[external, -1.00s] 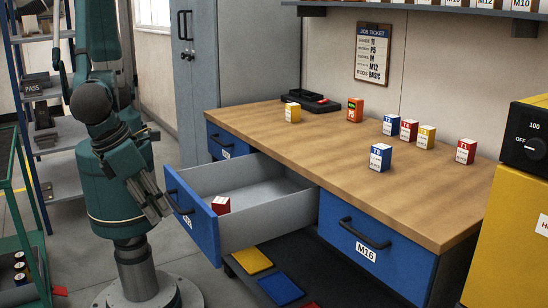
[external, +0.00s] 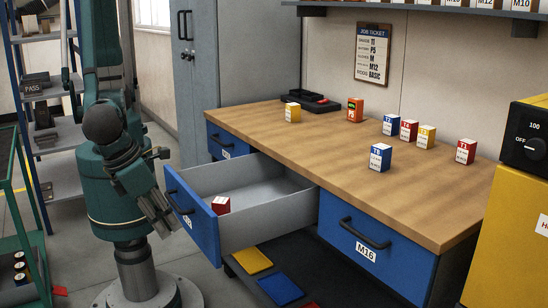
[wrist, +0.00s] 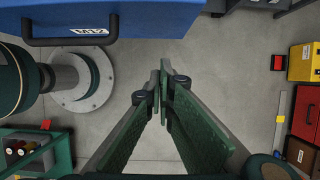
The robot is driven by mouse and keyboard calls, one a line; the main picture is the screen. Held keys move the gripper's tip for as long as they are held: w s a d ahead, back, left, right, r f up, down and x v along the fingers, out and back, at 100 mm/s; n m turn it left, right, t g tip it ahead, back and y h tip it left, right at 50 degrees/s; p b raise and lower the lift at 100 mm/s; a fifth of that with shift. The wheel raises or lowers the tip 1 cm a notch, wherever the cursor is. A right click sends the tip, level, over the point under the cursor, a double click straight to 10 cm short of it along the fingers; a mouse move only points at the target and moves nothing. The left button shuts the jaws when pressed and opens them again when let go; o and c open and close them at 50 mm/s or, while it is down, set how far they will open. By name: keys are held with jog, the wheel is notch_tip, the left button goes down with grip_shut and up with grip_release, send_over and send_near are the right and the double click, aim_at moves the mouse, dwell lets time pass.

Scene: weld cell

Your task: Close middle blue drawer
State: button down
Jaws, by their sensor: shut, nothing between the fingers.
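The middle blue drawer (external: 205,232) is pulled out from the bench, and its grey tray shows. A red box (external: 221,205) is inside near the front. The drawer has a black handle (external: 178,196).
The wooden bench top (external: 310,150) holds several small boxes and a black tray (external: 312,100). The M16 drawer (external: 365,245) and the left blue drawer (external: 225,142) are shut. A yellow cabinet (external: 510,210) stands right. A green cart (external: 25,220) is left of my base.

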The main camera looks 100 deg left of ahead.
aim_at(297, 200)
jog(key=w+a+f+b, duration=0.1)
jog(key=w+a+f, duration=0.3)
jog(key=shift+f+b, duration=0.3)
jog(key=shift+f, duration=0.05)
jog(key=shift+w+a, duration=0.15)
dwell(0.5)
jog(key=w+a+b, duration=0.2)
jog(key=w+a, duration=2)
jog(key=shift+w+a, duration=0.75)
jog(key=shift+a, duration=0.1)
